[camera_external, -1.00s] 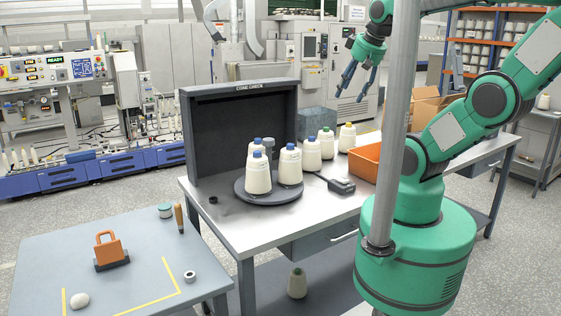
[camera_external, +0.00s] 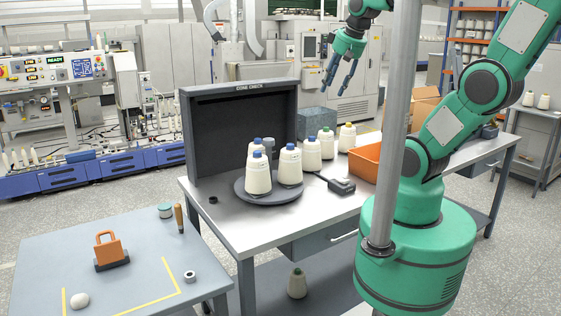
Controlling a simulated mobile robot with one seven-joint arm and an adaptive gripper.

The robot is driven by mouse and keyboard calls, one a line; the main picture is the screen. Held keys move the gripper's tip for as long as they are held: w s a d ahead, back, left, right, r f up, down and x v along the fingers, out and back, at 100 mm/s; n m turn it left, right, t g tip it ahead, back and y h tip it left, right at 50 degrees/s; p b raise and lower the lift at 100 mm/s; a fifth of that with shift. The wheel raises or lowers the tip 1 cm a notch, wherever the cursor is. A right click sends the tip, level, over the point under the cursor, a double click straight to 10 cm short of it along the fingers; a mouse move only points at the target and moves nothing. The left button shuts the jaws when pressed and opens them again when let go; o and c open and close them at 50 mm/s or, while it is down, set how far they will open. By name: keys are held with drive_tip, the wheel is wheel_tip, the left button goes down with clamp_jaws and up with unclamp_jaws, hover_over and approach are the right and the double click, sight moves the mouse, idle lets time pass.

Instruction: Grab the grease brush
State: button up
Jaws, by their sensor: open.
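An item with a brown wooden handle (camera_external: 179,217), which looks like the grease brush, is at the far right corner of the grey-blue table at lower left. Its bristle end cannot be made out. A small round tin with a teal lid (camera_external: 165,210) is just left of it. My gripper (camera_external: 336,84) is open and empty, fingers pointing down, high above the back of the steel workbench. It is far up and to the right of the brush.
The workbench (camera_external: 228,226) holds a dark cone-check booth (camera_external: 190,130), a turntable (camera_external: 243,192) with cones, more cones and an orange bin (camera_external: 364,163). The left table has an orange padlock-shaped item (camera_external: 110,249), a white lump (camera_external: 80,301) and a small ring (camera_external: 190,277). A grey post (camera_external: 400,100) stands in front.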

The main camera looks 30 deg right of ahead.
drive_tip(key=w+a+f+n+g, duration=0.1)
drive_tip(key=w+a+f+g, duration=0.15)
drive_tip(key=w+a, duration=1.05)
drive_tip(key=w+a+f+b, duration=0.1)
drive_tip(key=w+a+f, duration=0.8)
drive_tip(key=w+a, duration=0.25)
drive_tip(key=n+g+b, duration=0.1)
drive_tip(key=n+g, duration=0.1)
drive_tip(key=g, duration=0.1)
hover_over(179, 212)
drive_tip(key=w, duration=0.2)
drive_tip(key=shift+t, duration=0.25)
drive_tip(key=f, duration=2.8)
drive_tip(key=shift+s+d+f, duration=0.1)
drive_tip(key=shift+s+d, duration=0.05)
drive_tip(key=shift+d, duration=0.05)
drive_tip(key=shift+s+a+f, duration=0.1)
drive_tip(key=shift+a+f, duration=0.05)
drive_tip(key=shift+f, duration=0.1)
drive_tip(key=shift+f, duration=0.1)
drive_tip(key=shift+f+b, duration=0.75)
drive_tip(key=shift+f, duration=3.4)
